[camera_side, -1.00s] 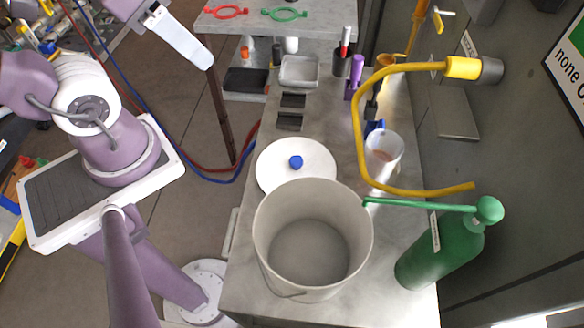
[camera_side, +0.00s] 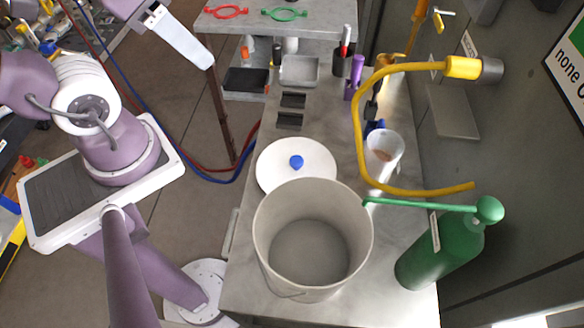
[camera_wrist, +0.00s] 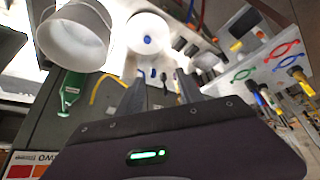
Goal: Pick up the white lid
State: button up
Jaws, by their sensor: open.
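The white lid (camera_side: 318,164) is a round disc with a blue knob (camera_side: 296,162) at its centre. It lies on the grey bench behind the large pale bucket (camera_side: 263,237), whose rim hides its near edge. The wrist view also shows the lid (camera_wrist: 150,24) and its knob (camera_wrist: 147,40), ahead of my fingers. My gripper (camera_wrist: 160,90) is open and empty, with its two dark fingers apart, and away from the lid.
A green gas cylinder (camera_side: 440,252) stands right of the bucket. A yellow hose (camera_side: 358,120) curves over the bench by a clear beaker (camera_side: 384,150). A grey tray (camera_side: 299,70) and dark slots lie behind the lid. Red and green clamps (camera_side: 284,14) lie on the far shelf.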

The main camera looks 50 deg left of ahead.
jog(key=shift+o, duration=1.2)
